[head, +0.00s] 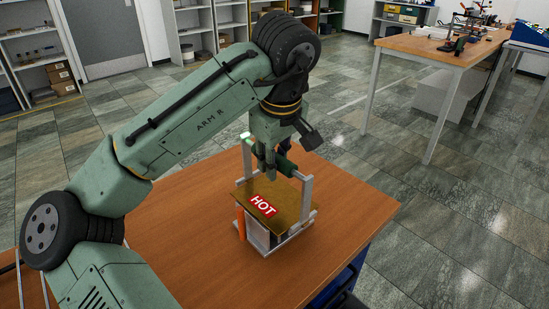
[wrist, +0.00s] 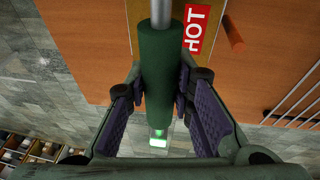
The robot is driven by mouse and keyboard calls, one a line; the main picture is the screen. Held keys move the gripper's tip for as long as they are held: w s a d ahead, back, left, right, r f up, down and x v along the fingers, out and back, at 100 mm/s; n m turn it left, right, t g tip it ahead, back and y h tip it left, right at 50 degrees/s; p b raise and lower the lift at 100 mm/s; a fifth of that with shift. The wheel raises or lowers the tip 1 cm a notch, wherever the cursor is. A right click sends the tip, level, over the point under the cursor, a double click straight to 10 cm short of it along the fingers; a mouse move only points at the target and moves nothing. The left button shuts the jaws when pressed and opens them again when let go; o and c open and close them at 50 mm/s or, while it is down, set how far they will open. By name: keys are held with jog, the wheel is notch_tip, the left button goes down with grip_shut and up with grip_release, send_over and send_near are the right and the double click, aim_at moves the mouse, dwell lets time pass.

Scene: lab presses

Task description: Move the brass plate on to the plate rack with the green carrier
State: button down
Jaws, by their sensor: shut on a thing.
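The brass plate (head: 284,198) has a red HOT label and lies flat on or just above a pale block, below my gripper. The green carrier handle (head: 289,164) runs crosswise above the plate between two grey metal uprights (head: 306,190). My gripper (head: 271,168) reaches down from above and is shut on this handle. In the wrist view the green carrier handle (wrist: 157,75) lies between the gripper fingers (wrist: 160,105), with a metal rod at its end. The HOT label (wrist: 197,30) shows beside it. Whether the carrier bears the plate is unclear. Thin metal bars (wrist: 295,100), possibly the plate rack, show at the right.
The wooden table (head: 190,215) is mostly bare around the stand. An orange peg (head: 241,225) stands by the plate's left corner. A small green light (head: 244,136) glows behind the handle. Another bench (head: 440,52) and shelves stand far off across the tiled floor.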

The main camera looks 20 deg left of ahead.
jog(key=shift+f, duration=0.3)
jog(key=shift+r, duration=0.15)
dwell(0.3)
jog(key=shift+r+p, duration=1.7)
jog(key=shift+p, duration=0.1)
